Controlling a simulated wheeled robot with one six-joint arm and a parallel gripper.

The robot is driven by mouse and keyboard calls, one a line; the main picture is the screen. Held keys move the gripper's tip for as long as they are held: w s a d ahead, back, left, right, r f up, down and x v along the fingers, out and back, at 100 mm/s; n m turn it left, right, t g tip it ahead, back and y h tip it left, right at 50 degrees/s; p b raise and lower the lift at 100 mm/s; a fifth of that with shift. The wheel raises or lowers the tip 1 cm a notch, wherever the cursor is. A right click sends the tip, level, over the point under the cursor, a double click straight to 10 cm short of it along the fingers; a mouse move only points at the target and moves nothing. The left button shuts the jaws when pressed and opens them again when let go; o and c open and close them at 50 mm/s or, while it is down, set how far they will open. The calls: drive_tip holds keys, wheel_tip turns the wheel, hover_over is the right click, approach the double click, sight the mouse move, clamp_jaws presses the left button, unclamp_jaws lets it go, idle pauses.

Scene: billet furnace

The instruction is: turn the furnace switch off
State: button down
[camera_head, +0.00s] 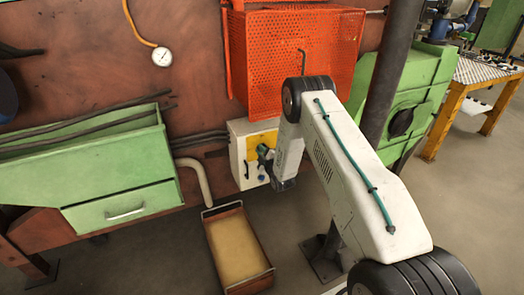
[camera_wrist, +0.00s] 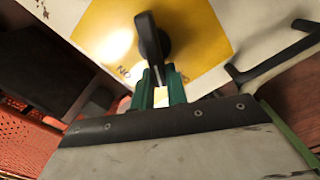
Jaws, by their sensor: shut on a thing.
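The furnace switch is a black lever knob (camera_wrist: 150,38) on a yellow plate (camera_wrist: 205,30), seen close up in the wrist view. Its handle points down in that picture, between letters that read upside down as "ON" and another mark partly hidden by a finger. My gripper (camera_wrist: 160,84) has green fingers shut on the handle's end. In the head view my gripper (camera_head: 264,152) is at the front of the white switch box (camera_head: 237,128), over its yellow plate (camera_head: 252,143). The knob is mostly hidden there by the fingers.
An orange mesh cage (camera_head: 285,50) stands above the box. Green cabinets stand left (camera_head: 90,175) and right (camera_head: 425,75), the right one behind a dark post (camera_head: 393,70). A shallow tray (camera_head: 213,250) lies on the floor below. Open floor is at the right.

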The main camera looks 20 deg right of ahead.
drive_tip(key=n, duration=0.2)
drive_tip(key=f+n, duration=0.1)
drive_tip(key=n, duration=0.2)
drive_tip(key=shift+a+f+n, duration=0.15)
drive_tip(key=shift+a+n, duration=0.05)
drive_tip(key=shift+n, duration=0.1)
idle(0.4)
drive_tip(key=c, duration=1.4)
unclamp_jaws()
drive_tip(key=s, duration=0.7)
drive_tip(key=shift+s, duration=0.4)
